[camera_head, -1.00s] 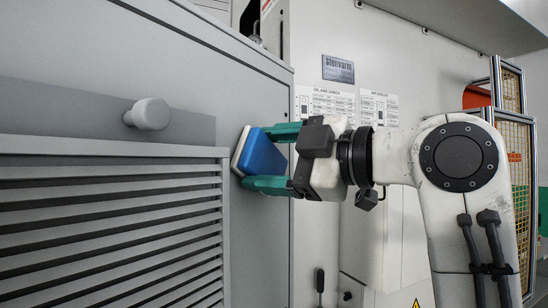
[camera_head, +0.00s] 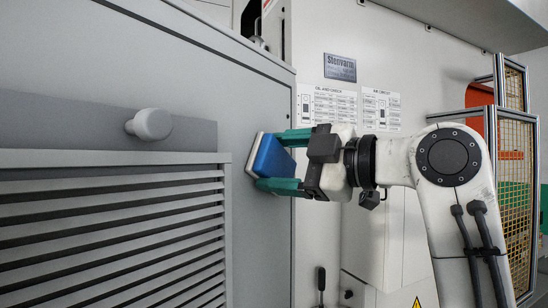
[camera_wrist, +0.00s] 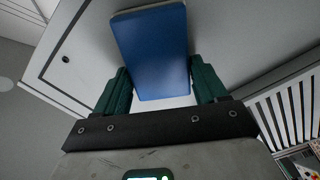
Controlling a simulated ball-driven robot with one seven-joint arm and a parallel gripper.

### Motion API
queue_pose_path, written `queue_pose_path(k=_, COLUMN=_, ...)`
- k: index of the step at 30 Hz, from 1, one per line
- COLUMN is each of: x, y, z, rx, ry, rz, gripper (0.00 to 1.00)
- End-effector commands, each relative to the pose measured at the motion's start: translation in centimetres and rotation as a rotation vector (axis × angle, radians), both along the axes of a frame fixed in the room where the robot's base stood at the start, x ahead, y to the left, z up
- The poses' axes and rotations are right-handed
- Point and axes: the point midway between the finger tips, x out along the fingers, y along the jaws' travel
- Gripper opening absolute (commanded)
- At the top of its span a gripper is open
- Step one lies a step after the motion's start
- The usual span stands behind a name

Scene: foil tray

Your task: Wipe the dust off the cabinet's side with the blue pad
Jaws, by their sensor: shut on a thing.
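The blue pad (camera_head: 269,155) has a pale backing and is held between the green fingers of my gripper (camera_head: 279,162). In the wrist view the pad (camera_wrist: 152,45) fills the space between the two fingers (camera_wrist: 162,78). Its pale face is turned to the cabinet's side (camera_head: 245,100), right of the slats. I cannot tell whether it touches the surface. A darker grey band (camera_head: 60,118) crosses the cabinet's side at the left; I cannot tell if it is dust. The surface behind the pad is hidden.
A round grey knob (camera_head: 150,124) sticks out of the darker band. Horizontal slats (camera_head: 110,235) lie below it. A panel with a nameplate (camera_head: 340,67) and printed labels stands behind my gripper. A yellow mesh guard (camera_head: 515,170) is at the right.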

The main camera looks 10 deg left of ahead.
Motion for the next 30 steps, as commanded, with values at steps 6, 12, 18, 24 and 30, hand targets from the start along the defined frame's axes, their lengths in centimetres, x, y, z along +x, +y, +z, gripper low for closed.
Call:
queue_pose_path(k=6, x=0.6, y=-0.1, z=0.0, rx=0.000, ry=0.000, rz=0.000, gripper=0.47)
queue_pose_path(k=12, x=-0.2, y=0.5, z=-0.1, rx=0.000, ry=-0.003, rz=0.002, gripper=0.47)
queue_pose_path(k=18, x=-1.7, y=1.3, z=-0.1, rx=-0.001, ry=-0.002, rz=0.002, gripper=0.47)
queue_pose_path(k=24, x=-2.9, y=2.0, z=-0.1, rx=-0.001, ry=-0.001, rz=0.005, gripper=0.47)
queue_pose_path(k=30, x=-3.1, y=2.2, z=-0.1, rx=-0.003, ry=0.000, rz=0.006, gripper=0.47)
